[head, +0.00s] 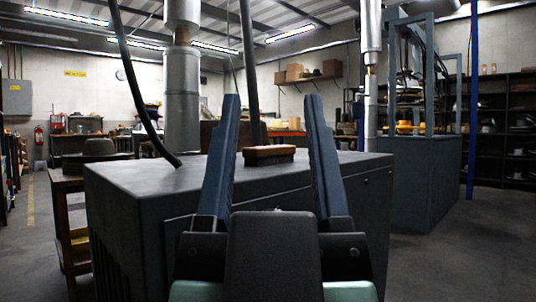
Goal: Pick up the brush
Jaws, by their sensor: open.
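The brush (269,155) lies on top of a dark grey metal cabinet (135,180), near its far right part. It has a brown wooden back and a dark lower side. My gripper (272,97) is open and empty, with its two blue-grey fingers pointing up in the picture. In the head view the brush shows between the two fingers, beyond them. I cannot tell the exact distance between fingers and brush.
A dark hose (130,85) and a vertical pipe (248,70) come down to the cabinet top. A wooden cart (65,185) with a hat stands at the left. A blue-grey press (425,175) stands at the right. Floor (460,250) is free at the right.

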